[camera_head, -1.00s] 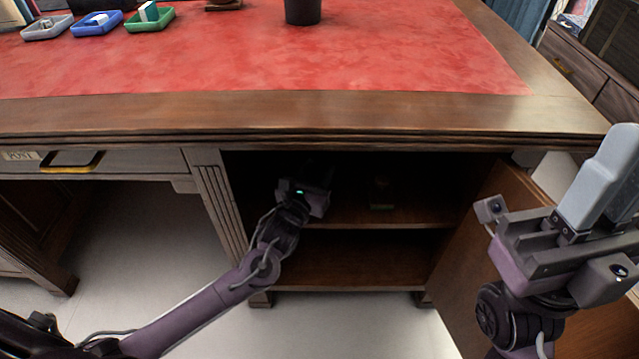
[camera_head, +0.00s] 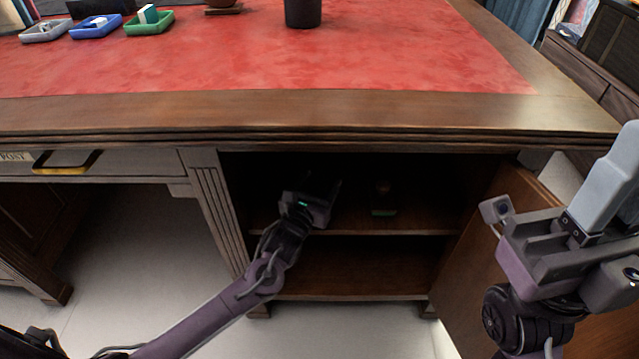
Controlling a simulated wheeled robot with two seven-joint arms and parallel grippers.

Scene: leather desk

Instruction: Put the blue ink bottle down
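My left gripper (camera_head: 326,190) reaches into the open desk cabinet, above its middle shelf (camera_head: 350,226). It is dark there, and I cannot tell whether its fingers are open or shut or hold anything. A small dark object with a brownish upper part (camera_head: 383,187) stands on the shelf to the right of the gripper, apart from it, with a greenish patch low on its front. I cannot make out whether it is the ink bottle; no clearly blue bottle shows. My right gripper (camera_head: 612,180) is raised at the right, its grey fingers together and seemingly empty.
The cabinet door (camera_head: 475,270) stands open at the right, near my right gripper. The lower shelf (camera_head: 350,283) looks bare. On the red desktop are a black cup (camera_head: 303,12), a blue tray (camera_head: 96,27), a green tray (camera_head: 150,24) and a grey tray (camera_head: 46,31).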

